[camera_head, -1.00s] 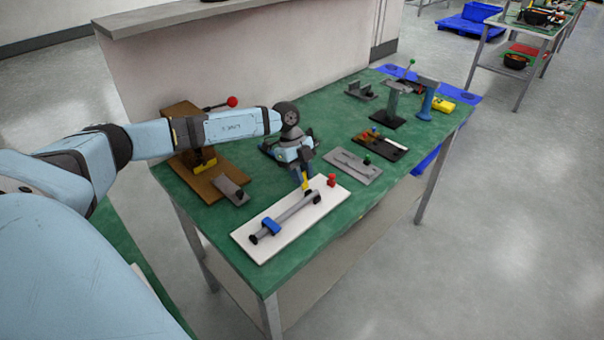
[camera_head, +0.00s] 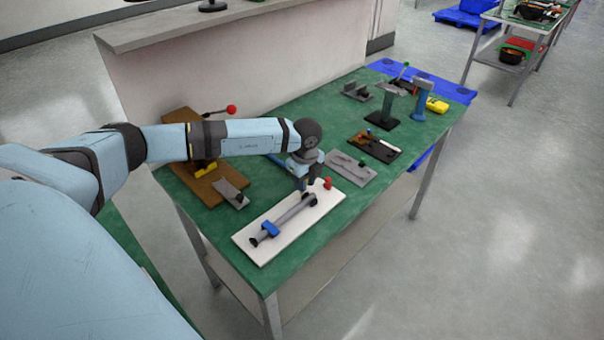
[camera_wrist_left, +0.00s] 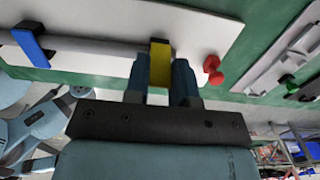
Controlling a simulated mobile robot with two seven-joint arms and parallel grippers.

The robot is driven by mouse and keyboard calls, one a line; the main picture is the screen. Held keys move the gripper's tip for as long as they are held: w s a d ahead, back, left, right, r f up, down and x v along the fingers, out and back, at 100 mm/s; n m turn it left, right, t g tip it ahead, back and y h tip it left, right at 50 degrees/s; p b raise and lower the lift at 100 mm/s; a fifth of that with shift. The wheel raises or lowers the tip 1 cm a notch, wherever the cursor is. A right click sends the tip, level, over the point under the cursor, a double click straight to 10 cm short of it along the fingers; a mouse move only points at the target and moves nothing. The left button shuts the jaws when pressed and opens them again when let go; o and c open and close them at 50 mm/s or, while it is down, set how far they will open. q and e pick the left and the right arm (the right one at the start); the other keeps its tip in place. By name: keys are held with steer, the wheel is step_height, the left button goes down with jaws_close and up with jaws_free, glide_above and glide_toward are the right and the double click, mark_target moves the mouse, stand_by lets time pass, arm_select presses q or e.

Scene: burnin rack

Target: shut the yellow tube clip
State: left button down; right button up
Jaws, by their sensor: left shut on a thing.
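The yellow tube clip (camera_wrist_left: 160,62) sits at the end of the grey tube (camera_head: 292,213) on a white board (camera_head: 258,252). In the left wrist view my left gripper (camera_wrist_left: 160,88) has its two blue fingers on either side of the yellow clip, shut on it. In the head view my left gripper (camera_head: 308,186) is at the far end of the tube and hides the yellow clip. A blue clip (camera_head: 270,229) is at the near end of the tube; it also shows in the left wrist view (camera_wrist_left: 32,44). My right gripper is not in view.
A red knob (camera_head: 327,184) stands on the board close to my left gripper. A grey plate with a green knob (camera_head: 352,168) lies to the right. A brown board with a red-ended lever (camera_head: 231,110) is at the left. The green table (camera_head: 300,252) has bare cloth in front of the white board.

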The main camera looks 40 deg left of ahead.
arm_select(q)
steer(key=shift+d+y, duration=0.45)
steer(key=shift+y, duration=0.65)
steer(key=c, duration=1)
jaws_free()
steer(key=shift+o, duration=0.2)
steer(key=v, duration=1.3)
steer(key=shift+s+d+r, duration=0.15)
steer(key=shift+d+r, duration=0.1)
steer(key=shift+r, duration=0.1)
